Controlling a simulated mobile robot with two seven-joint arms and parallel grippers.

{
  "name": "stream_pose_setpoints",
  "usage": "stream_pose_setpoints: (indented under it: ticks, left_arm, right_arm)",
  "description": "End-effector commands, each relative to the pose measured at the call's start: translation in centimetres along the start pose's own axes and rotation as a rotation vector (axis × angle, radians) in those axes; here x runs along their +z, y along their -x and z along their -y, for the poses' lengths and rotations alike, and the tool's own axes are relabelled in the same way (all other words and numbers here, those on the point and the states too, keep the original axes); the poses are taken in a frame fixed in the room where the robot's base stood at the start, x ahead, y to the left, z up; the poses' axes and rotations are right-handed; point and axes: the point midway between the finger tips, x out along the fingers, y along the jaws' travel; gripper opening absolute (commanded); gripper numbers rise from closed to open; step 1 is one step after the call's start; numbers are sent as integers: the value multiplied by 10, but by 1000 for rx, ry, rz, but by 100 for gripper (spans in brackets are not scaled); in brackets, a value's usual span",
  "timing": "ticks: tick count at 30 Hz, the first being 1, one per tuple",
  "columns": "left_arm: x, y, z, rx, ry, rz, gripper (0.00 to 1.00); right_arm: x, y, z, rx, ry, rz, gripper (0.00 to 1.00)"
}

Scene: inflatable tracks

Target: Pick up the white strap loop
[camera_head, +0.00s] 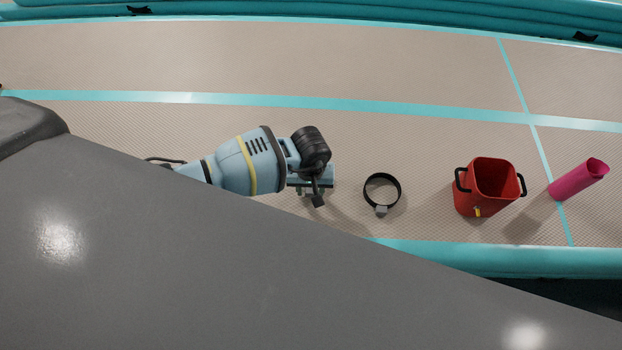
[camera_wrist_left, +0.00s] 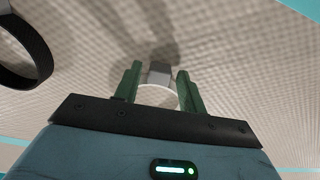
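The white strap loop (camera_wrist_left: 157,88) shows in the left wrist view as a thin pale arc with a grey buckle (camera_wrist_left: 160,72). My left gripper (camera_wrist_left: 158,84) has its two green fingers apart, one on each side of the arc. I cannot tell whether they touch the strap. The near part of the loop is hidden behind the gripper body. In the head view my left gripper (camera_head: 316,188) points down at the mat, and its dark buckle-like tip area hides the loop. My right gripper is not in view.
A black strap loop (camera_head: 382,178) lies right of the gripper, also in the left wrist view (camera_wrist_left: 22,52). Farther right are a red bucket (camera_head: 480,195) and a pink tube (camera_head: 578,180). The beige mat (camera_head: 300,60) has a raised teal edge (camera_head: 470,258).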

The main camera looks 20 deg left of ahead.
Motion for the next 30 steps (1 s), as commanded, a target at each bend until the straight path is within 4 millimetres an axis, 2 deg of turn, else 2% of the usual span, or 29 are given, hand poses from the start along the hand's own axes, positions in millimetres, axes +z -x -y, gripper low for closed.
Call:
stream_pose_setpoints:
  ticks: [1, 8, 20, 28, 30]
  left_arm:
    - [0, 0, 0, 0, 0, 0, 34]
    - [0, 0, 0, 0, 0, 0, 4]
    - [-1, 6, 0, 0, 0, -2, 3]
    - [-2, 38, 0, 0, -2, -5, 3]
    - [7, 36, -14, 2, -5, 1, 3]
  right_arm:
    - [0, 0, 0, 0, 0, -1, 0]
    - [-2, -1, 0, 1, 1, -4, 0]
    - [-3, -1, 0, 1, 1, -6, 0]
    - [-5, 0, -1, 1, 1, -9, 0]
    - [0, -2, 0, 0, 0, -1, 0]
